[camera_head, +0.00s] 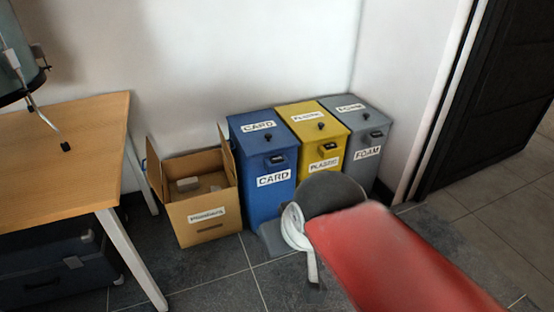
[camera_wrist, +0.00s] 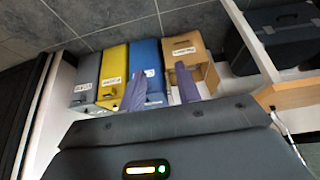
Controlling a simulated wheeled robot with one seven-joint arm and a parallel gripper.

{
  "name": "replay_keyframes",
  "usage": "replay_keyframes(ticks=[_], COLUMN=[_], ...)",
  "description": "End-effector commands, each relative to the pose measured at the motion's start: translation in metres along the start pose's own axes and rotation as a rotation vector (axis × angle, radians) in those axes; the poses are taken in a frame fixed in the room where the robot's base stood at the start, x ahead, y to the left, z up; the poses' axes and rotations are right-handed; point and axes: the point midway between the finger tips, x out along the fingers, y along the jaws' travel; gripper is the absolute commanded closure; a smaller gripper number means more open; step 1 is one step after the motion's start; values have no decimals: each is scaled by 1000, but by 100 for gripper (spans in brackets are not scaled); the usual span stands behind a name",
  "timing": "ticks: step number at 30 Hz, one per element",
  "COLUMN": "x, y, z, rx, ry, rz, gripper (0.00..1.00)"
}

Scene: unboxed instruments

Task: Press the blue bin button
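The blue bin (camera_head: 263,204) stands on the floor between a cardboard box and a yellow bin. It has white CARD labels on its lid and front. A small black knob (camera_head: 267,137) is on its lid and a dark fitting (camera_head: 276,159) is high on its front; I cannot tell which is the button. The wrist view shows the blue bin (camera_wrist: 147,52) upside down, partly behind my fingers. My gripper (camera_wrist: 160,71) is open and empty, its two purple-grey fingers apart in front of the blue bin. My red arm hides most of the gripper in the head view.
The yellow bin (camera_head: 322,153) and grey bin (camera_head: 370,150) stand to the right. The open cardboard box (camera_head: 211,217) is at the left, beside a wooden table (camera_head: 75,150) with a black case (camera_head: 60,265) under it. Walls are close behind the bins.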

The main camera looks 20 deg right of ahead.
Motion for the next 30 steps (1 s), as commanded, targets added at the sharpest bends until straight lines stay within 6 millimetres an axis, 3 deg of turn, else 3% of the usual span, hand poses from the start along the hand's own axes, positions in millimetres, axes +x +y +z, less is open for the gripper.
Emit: replay_keyframes(ticks=[1,7,30], x=[0,0,0], y=[0,0,0], z=[0,0,0], rx=[0,0,0], ry=[0,0,0], rz=[0,0,0], gripper=[74,100,100])
